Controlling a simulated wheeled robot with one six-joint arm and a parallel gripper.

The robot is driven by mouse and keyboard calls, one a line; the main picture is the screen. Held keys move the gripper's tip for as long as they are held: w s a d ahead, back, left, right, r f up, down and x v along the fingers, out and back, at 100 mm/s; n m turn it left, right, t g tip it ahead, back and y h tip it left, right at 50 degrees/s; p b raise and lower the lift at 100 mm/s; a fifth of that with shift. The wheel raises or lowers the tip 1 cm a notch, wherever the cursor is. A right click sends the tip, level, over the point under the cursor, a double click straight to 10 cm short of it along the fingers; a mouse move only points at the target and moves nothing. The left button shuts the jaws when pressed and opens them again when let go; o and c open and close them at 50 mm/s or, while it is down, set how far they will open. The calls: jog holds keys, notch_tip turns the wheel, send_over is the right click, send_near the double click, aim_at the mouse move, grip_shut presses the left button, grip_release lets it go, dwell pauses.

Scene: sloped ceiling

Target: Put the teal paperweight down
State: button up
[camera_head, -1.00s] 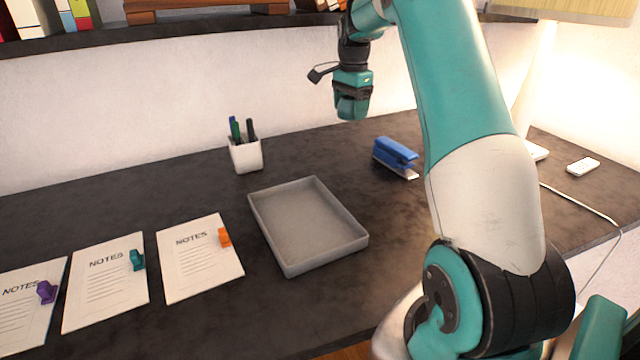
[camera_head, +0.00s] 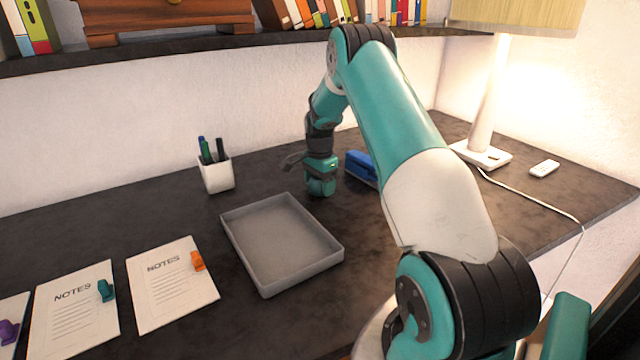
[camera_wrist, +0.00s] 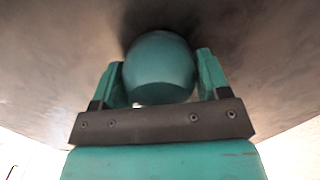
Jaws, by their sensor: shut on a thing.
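The teal paperweight (camera_wrist: 160,68) is a smooth rounded piece between the two teal fingers of my gripper (camera_wrist: 160,78) in the wrist view. My gripper is shut on it, with a finger at each side. In the head view my gripper (camera_head: 320,184) points down close to the dark desk (camera_head: 390,245), behind the tray's far right corner and left of the blue stapler. There the paperweight is hard to tell from the teal fingers. A dark shadow lies on the desk beside it in the wrist view; I cannot tell whether it touches.
A grey tray (camera_head: 332,262) lies just in front of my gripper. A blue stapler (camera_head: 360,166) is close on the right, partly behind my arm. A white pen cup (camera_head: 216,175) stands to the left. Notes sheets (camera_head: 172,290) with coloured clips lie at front left. A lamp (camera_head: 484,110) stands right.

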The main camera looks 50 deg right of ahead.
jog(key=shift+f, duration=0.25)
jog(key=o, duration=1.2)
jog(key=shift+c, duration=0.2)
jog(key=r, duration=1.2)
jog(key=shift+a+r+b, duration=0.25)
jog(key=shift+a+b, duration=0.1)
jog(key=shift+a, duration=0.05)
jog(key=s+a+r+n, duration=0.2)
jog(key=a+r+n, duration=0.15)
jog(key=a, duration=0.45)
jog(key=s+a+r+n+t+y, duration=0.15)
jog(key=a+n, duration=0.25)
jog(key=a, duration=0.4)
jog(key=s+a+r+n+g, duration=0.1)
jog(key=a+r+n, duration=0.25)
jog(key=a, duration=0.45)
jog(key=s+a+n+y, duration=0.1)
jog(key=s+a+n, duration=0.6)
jog(key=s, duration=0.5)
jog(key=s+a+n+y, duration=0.1)
jog(key=s+a+n, duration=0.7)
jog(key=s+a, duration=0.4)
jog(key=shift+s+r+n+y, duration=0.3)
jog(key=shift+s+y, duration=0.05)
jog(key=shift+s, duration=0.1)
